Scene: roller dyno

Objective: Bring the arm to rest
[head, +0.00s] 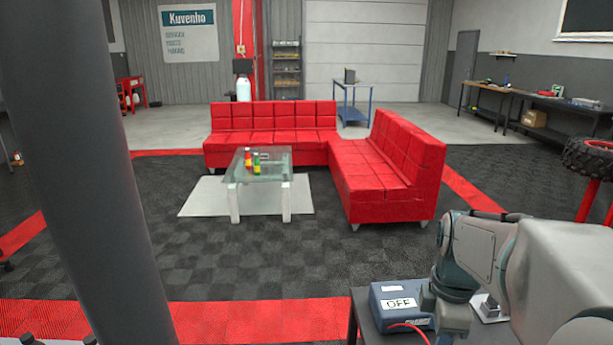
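My arm (490,255) reaches in from the right edge. It bends down at a joint over a small dark table at the lower right. My gripper does not show; the lower end of the arm runs toward the bottom edge of the picture. A blue-grey box (385,312) with a label reading "OFF" lies on the table just left of the arm. The arm hides part of the box's right side. I cannot tell whether the arm touches it.
The dark table (362,322) has a red cable near the box and a metal piece (488,308) behind the arm. Farther off are red sofas (385,165), a glass table (240,172) and workbenches (540,97). The checkered floor (250,255) between is clear.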

